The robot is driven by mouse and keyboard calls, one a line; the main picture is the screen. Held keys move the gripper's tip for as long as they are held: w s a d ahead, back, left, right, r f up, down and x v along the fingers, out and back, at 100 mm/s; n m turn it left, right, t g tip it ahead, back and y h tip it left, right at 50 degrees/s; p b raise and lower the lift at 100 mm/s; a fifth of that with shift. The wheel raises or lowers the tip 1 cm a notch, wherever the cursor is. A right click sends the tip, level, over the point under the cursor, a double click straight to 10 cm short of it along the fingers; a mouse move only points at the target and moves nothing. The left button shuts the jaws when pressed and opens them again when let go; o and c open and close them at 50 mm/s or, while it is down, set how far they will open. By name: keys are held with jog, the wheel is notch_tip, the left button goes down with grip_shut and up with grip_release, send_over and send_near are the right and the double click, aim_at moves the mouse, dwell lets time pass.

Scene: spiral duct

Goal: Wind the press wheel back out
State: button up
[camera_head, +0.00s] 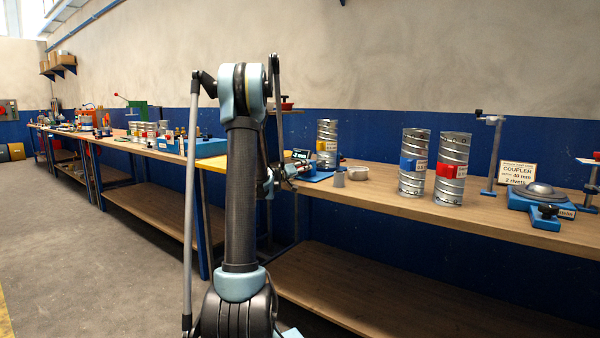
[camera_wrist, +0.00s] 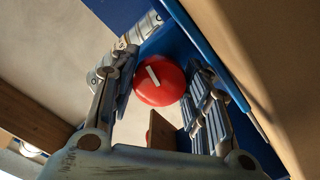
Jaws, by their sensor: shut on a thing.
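The press wheel (camera_wrist: 160,82) shows in the wrist view as a red round disc with a short white bar on its face. My gripper (camera_wrist: 161,74) has one finger on each side of it, and the fingers are shut on its rim. The exact contact points are partly hidden.
The wooden bench (camera_head: 490,220) runs along the blue and grey wall. A coupler sign (camera_head: 517,173) stands farther right.

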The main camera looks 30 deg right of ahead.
jog(key=shift+w+a+n, duration=0.1)
jog(key=shift+w+n, duration=0.15)
jog(key=shift+n, duration=0.35)
jog(key=o, duration=1.1)
jog(key=shift+s, duration=0.1)
jog(key=shift+s+m, duration=0.1)
jog(key=shift+m, duration=0.3)
